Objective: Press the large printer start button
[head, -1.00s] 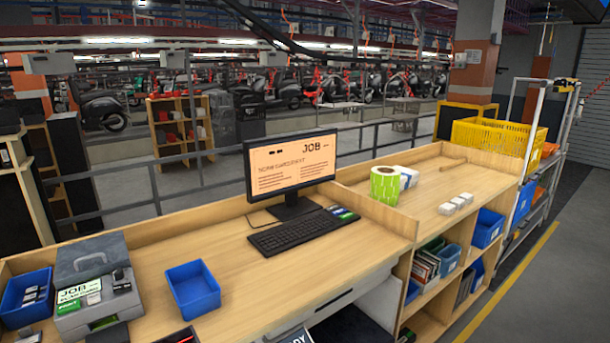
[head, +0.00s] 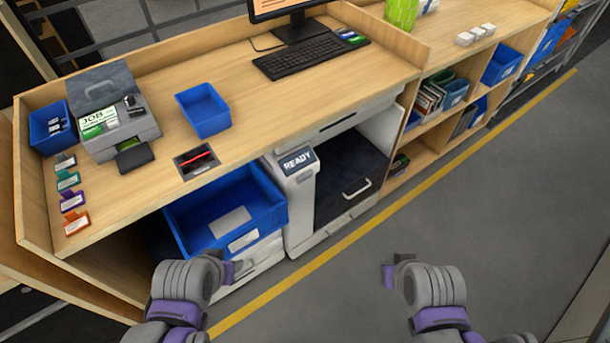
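A large white printer (head: 303,215) stands under the desk, with a dark sign reading READY (head: 298,160) tilted on its top left part. A dark panel with a light handle (head: 357,189) is to the right of the sign. I cannot make out the start button clearly; a small pale detail shows just below the sign. My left gripper (head: 234,270) is low in front of the blue bin and apart from the printer. My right gripper (head: 389,274) is over the floor, right of the printer and apart from it. The fingers are too small to tell open from shut.
A blue bin (head: 272,208) sits left of the printer under the desk (head: 180,205). The floor in front, beyond the yellow line (head: 432,178), is clear.

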